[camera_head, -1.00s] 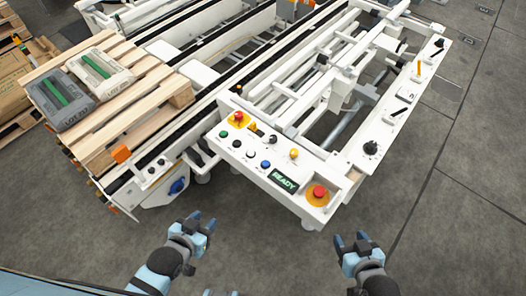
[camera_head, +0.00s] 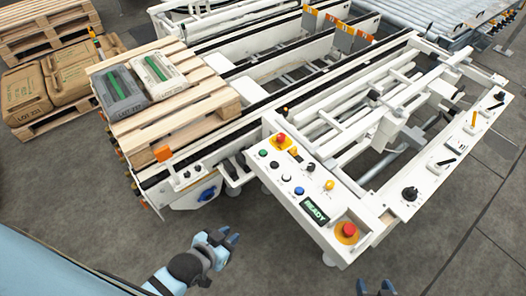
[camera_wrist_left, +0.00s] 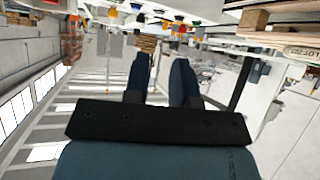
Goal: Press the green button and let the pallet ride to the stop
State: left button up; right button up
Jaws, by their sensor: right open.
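The panel's display (camera_head: 315,211) reads READY. The wooden pallet (camera_head: 206,106) sits on the conveyor at left, carrying a grey bag (camera_head: 119,98) and a beige bag (camera_head: 159,75), each with a green strip. My left gripper (camera_head: 229,239) is open and empty, in front of the panel and clear of it; its two fingers show apart in the left wrist view (camera_wrist_left: 160,80). My right gripper (camera_head: 375,287) is open at the bottom edge, partly cut off.
The panel also holds black, white, blue and yellow controls and a red emergency button (camera_head: 347,231). Orange-marked plates (camera_head: 340,27) stand across the conveyor's far part. Another pallet with brown sacks (camera_head: 70,75) lies at far left. The grey floor before the machine is clear.

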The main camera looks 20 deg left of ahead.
pick_arm(q)
grip_shut()
dwell(1.4)
